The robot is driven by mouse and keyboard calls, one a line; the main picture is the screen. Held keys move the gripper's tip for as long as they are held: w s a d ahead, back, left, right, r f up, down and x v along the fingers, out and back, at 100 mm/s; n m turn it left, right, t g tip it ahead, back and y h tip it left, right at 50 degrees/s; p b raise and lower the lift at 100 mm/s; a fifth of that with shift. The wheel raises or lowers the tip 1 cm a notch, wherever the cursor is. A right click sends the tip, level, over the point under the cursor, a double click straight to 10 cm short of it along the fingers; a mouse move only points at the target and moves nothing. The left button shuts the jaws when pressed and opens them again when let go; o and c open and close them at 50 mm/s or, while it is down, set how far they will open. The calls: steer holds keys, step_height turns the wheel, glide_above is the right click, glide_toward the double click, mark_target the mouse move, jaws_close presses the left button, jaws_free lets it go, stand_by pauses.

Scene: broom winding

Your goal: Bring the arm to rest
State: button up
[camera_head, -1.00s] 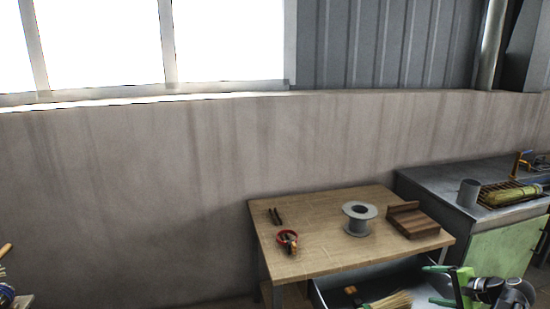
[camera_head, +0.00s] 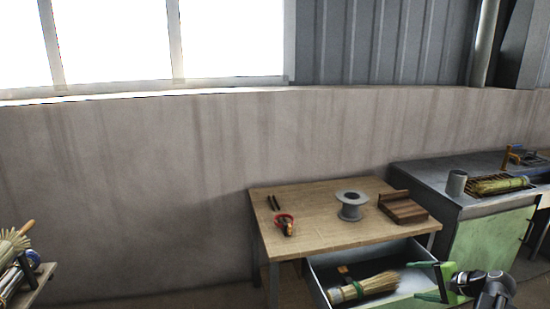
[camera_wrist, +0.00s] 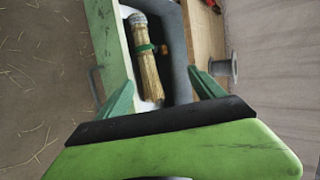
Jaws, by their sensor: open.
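My gripper (camera_head: 436,282) is at the lower right of the head view, in front of the open drawer (camera_head: 318,287) of the wooden table. Its two green fingers are spread apart and nothing is between them. In the wrist view my gripper (camera_wrist: 163,98) is also open, with the drawer beyond the fingertips. A straw hand broom (camera_head: 368,287) lies in the drawer, apart from the fingers. The broom shows in the wrist view (camera_wrist: 148,70) with a green band around it.
On the wooden table (camera_head: 315,225) are a grey spool (camera_head: 352,204), a brown wooden block (camera_head: 404,209) and red-handled pliers (camera_head: 285,222). A grey bench (camera_head: 425,177) with a cup (camera_head: 456,183) stands right. A shelf with brooms (camera_head: 14,245) is at the left edge.

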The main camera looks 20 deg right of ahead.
steer(key=w+a+f+n+g+y+b, duration=0.1)
steer(key=w+a+f+n+b, duration=0.3)
steer(key=a, duration=0.6)
steer(key=w+a+f+g+y+p, duration=0.15)
steer(key=w+a, duration=0.35)
steer(key=a, duration=0.5)
steer(key=w+a+f+n+g+y+b, duration=0.1)
steer(key=w+a+f+n+g+b, duration=0.3)
steer(key=a, duration=0.7)
steer(key=s+a+f+n+g+h+b, duration=0.1)
steer(key=s+a+f+n+h, duration=0.15)
steer(key=a, duration=0.35)
steer(key=s+a+f+n+g+h+b, duration=0.1)
steer(key=s+a+f+n, duration=0.1)
steer(key=a+f, duration=0.35)
steer(key=s+a+f+n+g+h+b, duration=0.1)
steer(key=s+a+f+n+g, duration=0.15)
steer(key=a, duration=0.55)
steer(key=s+d+r+n+h+p, duration=0.1)
steer(key=s+d+h, duration=0.15)
steer(key=d, duration=0.25)
step_height(320, 180, up, 23)
steer(key=w+p, duration=0.1)
steer(key=p, duration=2.1)
steer(key=shift+t+p, duration=0.3)
steer(key=shift+p, duration=0.1)
steer(key=shift+f, duration=0.15)
